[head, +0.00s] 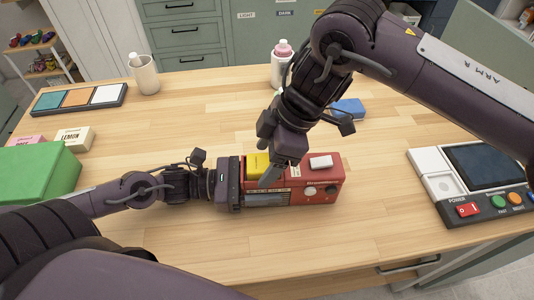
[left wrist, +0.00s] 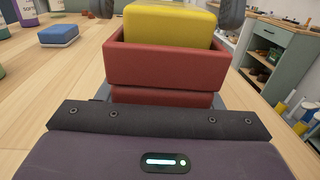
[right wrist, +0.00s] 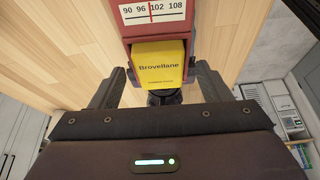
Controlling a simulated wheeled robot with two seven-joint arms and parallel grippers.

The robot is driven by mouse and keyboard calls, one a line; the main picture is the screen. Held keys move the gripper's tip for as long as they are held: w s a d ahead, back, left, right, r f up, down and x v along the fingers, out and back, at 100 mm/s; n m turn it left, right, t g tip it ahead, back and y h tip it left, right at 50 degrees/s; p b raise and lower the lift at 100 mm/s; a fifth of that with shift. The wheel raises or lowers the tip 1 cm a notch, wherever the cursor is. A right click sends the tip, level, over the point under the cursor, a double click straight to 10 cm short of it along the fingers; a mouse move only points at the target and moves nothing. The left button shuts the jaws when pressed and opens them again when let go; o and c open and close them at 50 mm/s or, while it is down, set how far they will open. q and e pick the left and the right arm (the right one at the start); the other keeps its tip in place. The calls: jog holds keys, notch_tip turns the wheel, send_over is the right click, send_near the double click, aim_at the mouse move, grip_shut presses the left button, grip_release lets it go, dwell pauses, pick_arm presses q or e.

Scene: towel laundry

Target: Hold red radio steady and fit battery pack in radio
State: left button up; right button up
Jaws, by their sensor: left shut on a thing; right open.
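My left gripper (head: 243,184) is shut on the radio's left end. The yellow battery pack (head: 257,164) sits in the radio's open compartment at that end. In the left wrist view the pack (left wrist: 170,25) stands above the red compartment rim (left wrist: 165,62). My right gripper (head: 274,174) is open over the compartment, with its fingers on either side of the pack and radio in the right wrist view (right wrist: 160,68). The pack's lower part is hidden, so its depth cannot be told.
A blue sponge-like block (head: 347,109) and a pink-capped bottle (head: 282,64) stand behind. A green box (head: 40,172) is at left, and a control panel (head: 468,178) at right. The table front is clear.

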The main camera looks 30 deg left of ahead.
jog(key=shift+r, duration=0.1)
jog(key=v, duration=1.2)
pick_arm(q)
jog(key=o, duration=1.4)
jog(key=v, duration=1.1)
jog(key=shift+a, duration=0.15)
jog(key=shift+s+a, duration=0.25)
